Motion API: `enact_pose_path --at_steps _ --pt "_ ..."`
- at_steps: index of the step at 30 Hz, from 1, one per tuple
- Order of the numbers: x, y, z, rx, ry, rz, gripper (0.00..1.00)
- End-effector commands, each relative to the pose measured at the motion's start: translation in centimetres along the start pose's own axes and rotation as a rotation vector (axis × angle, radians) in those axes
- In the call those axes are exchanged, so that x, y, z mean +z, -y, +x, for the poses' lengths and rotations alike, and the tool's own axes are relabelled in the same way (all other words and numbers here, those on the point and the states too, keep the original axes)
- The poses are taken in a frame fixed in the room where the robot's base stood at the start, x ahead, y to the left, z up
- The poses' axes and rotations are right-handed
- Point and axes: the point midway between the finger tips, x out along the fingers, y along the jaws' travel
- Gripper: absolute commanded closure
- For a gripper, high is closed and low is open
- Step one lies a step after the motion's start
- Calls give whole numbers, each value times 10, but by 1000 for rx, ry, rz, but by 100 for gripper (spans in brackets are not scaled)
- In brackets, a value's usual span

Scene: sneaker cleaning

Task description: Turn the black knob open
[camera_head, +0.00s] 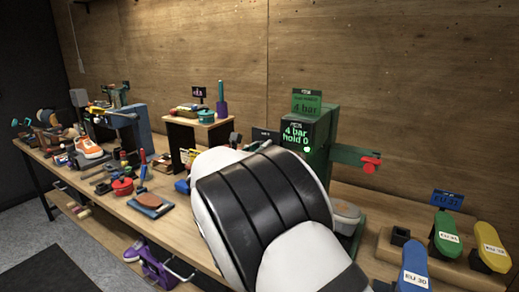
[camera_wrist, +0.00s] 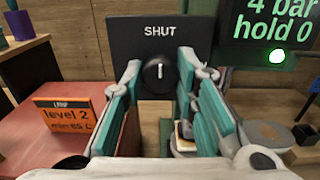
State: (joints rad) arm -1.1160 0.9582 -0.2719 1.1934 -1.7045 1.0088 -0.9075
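The black knob (camera_wrist: 159,74) is round with a short upright white mark. It sits on a dark panel (camera_wrist: 125,40) that reads SHUT above it. My gripper (camera_wrist: 160,83) is open, with one teal-padded finger on each side of the knob. The fingertips flank the knob with a gap on both sides; I cannot tell how far they are from the panel in depth. In the head view my white and black arm covers the knob.
A green machine (camera_head: 318,130) with a "4 bar hold 0" display and a red-handled valve (camera_head: 370,163) stands right of my arm. An orange "level 2" sign (camera_wrist: 68,121) is at left in the wrist view. Shoes and tools crowd the bench (camera_head: 190,228).

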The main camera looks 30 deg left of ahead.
Motion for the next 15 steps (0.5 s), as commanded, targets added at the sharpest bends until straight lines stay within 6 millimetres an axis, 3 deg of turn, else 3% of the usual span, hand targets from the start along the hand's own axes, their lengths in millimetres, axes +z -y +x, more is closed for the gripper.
enact_pose_path --at_steps 15 --pt "-2 0 1 -1 1 99 100"
